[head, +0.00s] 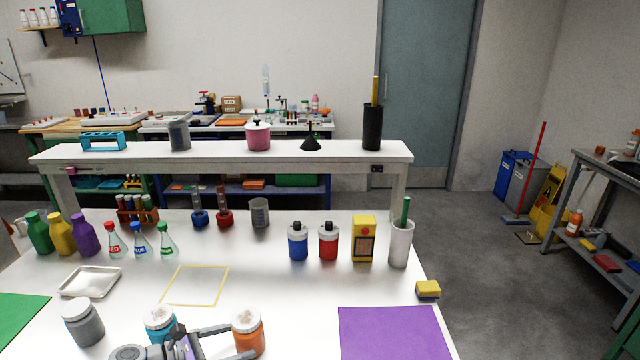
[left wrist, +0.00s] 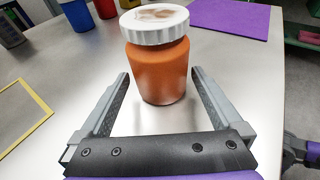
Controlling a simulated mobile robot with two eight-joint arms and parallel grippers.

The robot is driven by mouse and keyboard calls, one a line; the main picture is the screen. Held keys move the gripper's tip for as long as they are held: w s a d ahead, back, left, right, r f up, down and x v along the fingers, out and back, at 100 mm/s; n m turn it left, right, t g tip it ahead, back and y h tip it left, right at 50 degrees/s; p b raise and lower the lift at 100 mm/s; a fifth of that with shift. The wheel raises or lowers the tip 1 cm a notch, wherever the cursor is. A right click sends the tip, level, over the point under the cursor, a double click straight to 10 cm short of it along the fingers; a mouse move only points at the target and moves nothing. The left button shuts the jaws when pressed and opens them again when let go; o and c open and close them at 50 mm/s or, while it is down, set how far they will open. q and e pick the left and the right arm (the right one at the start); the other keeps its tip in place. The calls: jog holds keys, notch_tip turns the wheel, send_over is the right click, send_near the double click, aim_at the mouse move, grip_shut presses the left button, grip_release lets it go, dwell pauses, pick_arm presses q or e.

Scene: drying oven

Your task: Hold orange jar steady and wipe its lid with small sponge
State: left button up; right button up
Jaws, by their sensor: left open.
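The orange jar (head: 248,335) stands upright at the front of the white table, with a white lid. In the left wrist view the jar (left wrist: 160,72) stands between and just beyond the fingertips, and its lid (left wrist: 154,24) carries a brown smear. My left gripper (head: 222,342) is open around the near side of the jar; its two fingers also show in the left wrist view (left wrist: 160,88), with a gap to the jar on both sides. The small yellow sponge (head: 428,289) with a dark underside lies at the table's right edge.
A teal jar (head: 159,322) and a grey jar (head: 83,324) stand left of the orange jar. A purple mat (head: 394,333) lies to the right. A yellow outlined square (head: 196,285) and metal tray (head: 90,282) lie behind. Bottles and a white cup (head: 401,245) stand farther back.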

pick_arm(q)
jog(key=shift+x, duration=1.2)
jog(key=c, duration=0.7)
dwell(0.5)
